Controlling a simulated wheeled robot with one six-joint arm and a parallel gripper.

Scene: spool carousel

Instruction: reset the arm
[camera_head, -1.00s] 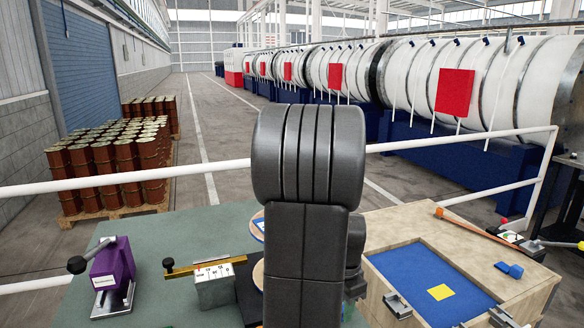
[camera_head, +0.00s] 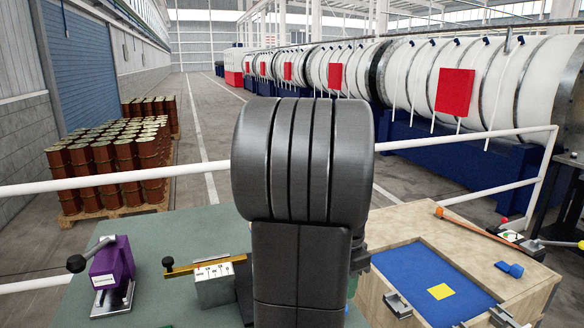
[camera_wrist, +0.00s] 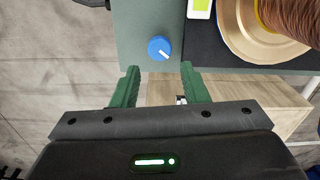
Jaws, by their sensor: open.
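My gripper (camera_wrist: 157,88) shows in the wrist view with its two green fingers spread apart and nothing between them. It hangs over the near edge of the green worktop (camera_wrist: 145,18). A blue knob (camera_wrist: 159,47) with a white mark sits on the worktop just beyond the fingertips.
A round tan spool plate (camera_wrist: 245,35) lies at the upper right of the wrist view. A purple device (camera_head: 112,265) and a white block (camera_head: 214,286) stand on the worktop. A wooden bench (camera_head: 400,235) with a blue inset stands right. A white rail (camera_head: 130,176) runs behind.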

